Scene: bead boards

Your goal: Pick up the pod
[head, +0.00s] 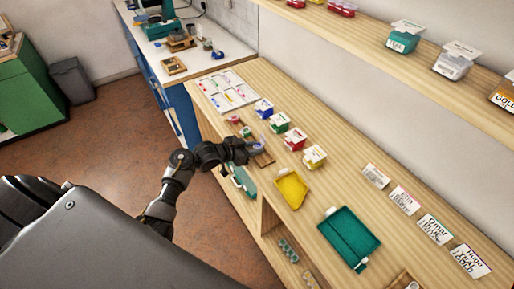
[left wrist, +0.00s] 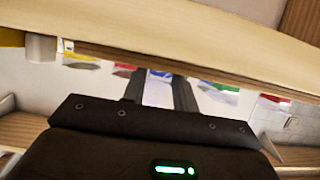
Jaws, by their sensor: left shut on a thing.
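In the left wrist view the pod (left wrist: 158,92) shows whitish and blue between the two dark fingers (left wrist: 158,95). I cannot tell whether it is clear of the rack. My right gripper is out of view.
A yellow tray (head: 291,189) and a green tray (head: 348,238) lie nearer. A white board (head: 228,91) lies at the far end.

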